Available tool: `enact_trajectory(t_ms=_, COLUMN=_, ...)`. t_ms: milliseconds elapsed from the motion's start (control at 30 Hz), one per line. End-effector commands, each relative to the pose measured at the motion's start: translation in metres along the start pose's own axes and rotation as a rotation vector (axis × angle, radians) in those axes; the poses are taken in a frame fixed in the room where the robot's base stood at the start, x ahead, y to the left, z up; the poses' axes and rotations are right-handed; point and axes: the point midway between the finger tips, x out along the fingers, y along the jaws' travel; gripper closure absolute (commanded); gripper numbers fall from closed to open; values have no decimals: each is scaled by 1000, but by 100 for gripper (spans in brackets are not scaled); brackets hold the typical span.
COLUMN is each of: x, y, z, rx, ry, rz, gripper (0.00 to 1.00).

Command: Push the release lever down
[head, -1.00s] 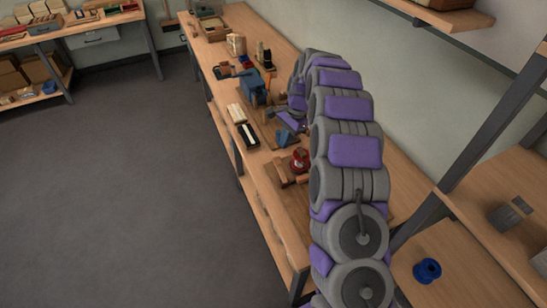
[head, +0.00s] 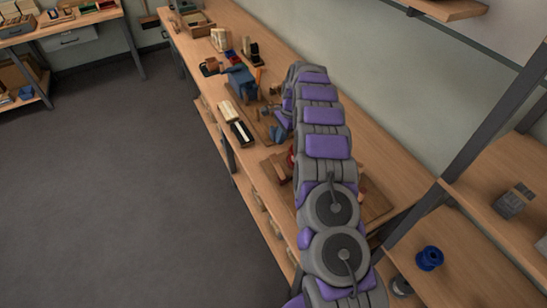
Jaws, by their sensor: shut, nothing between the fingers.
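A blue bench machine (head: 240,82) stands on a wooden board on the long workbench, past my arm. A short upright orange-brown handle (head: 258,76) stands at its right side; I cannot tell at this size whether it is the release lever. My gripper (head: 279,131) is shut and empty, low over the near part of the board, nearer to me than the blue machine and apart from it. The arm covers much of the gripper, and its fingertips are hard to make out.
A tray with pale strips (head: 229,110) and a black tray (head: 242,134) lie along the bench's left edge. A red part (head: 291,158) is mostly behind my arm. A blue spool (head: 429,258) sits on the right shelf. The floor at left is clear.

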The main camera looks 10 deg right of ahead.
Motion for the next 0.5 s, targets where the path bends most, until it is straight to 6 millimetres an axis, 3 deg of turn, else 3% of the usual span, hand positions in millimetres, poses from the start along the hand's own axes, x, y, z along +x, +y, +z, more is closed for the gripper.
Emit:
enact_trajectory(t_ms=267, x=13, y=0, z=0, rx=-1, ry=1, rz=0, gripper=100)
enact_trajectory(t_ms=500, x=41, y=0, z=0, rx=-2, ry=1, rz=0, gripper=100)
